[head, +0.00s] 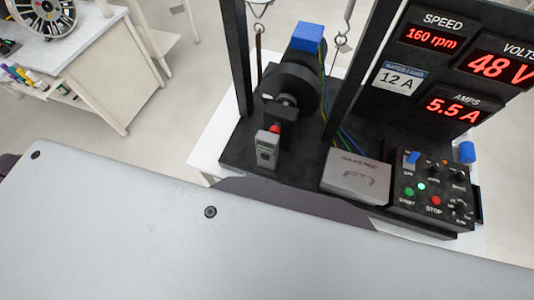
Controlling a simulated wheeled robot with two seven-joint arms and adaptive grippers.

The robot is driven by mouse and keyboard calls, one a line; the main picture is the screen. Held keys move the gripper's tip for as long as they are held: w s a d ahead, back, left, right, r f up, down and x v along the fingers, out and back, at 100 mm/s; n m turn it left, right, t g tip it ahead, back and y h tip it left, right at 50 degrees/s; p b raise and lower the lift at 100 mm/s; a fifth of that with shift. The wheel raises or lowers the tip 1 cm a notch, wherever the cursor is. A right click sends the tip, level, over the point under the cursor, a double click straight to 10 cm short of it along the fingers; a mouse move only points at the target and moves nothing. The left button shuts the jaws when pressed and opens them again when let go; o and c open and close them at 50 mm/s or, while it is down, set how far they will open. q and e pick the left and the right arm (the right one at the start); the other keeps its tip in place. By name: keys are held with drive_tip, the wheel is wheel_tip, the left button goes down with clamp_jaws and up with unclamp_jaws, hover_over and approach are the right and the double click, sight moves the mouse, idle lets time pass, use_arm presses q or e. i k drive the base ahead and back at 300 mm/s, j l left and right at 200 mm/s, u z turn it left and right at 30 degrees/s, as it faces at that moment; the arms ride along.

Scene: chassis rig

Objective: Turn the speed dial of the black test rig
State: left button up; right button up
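The black test rig (250,150) stands on a white table beyond me, right of centre. Its control box (432,218) is at the front right, with several small black knobs on its top. One knob (458,206) sits at the lower right of the panel; its label is too small to read surely, so I cannot tell for certain which knob is the speed dial. A green START button (408,191) and a red STOP button (436,200) sit on the same panel. The SPEED display (432,38) reads 160 rpm. Neither of my grippers is in view.
The display board also shows 48 V and 5.5 A, with a 12 A label (397,78). Black uprights (237,55) rise there. A side table (75,45) is at left.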

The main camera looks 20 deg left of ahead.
sight(464, 208)
drive_tip(key=k+j+u, duration=0.1)
drive_tip(key=k+u, duration=0.25)
drive_tip(key=k, duration=0.15)
drive_tip(key=z, duration=1.6)
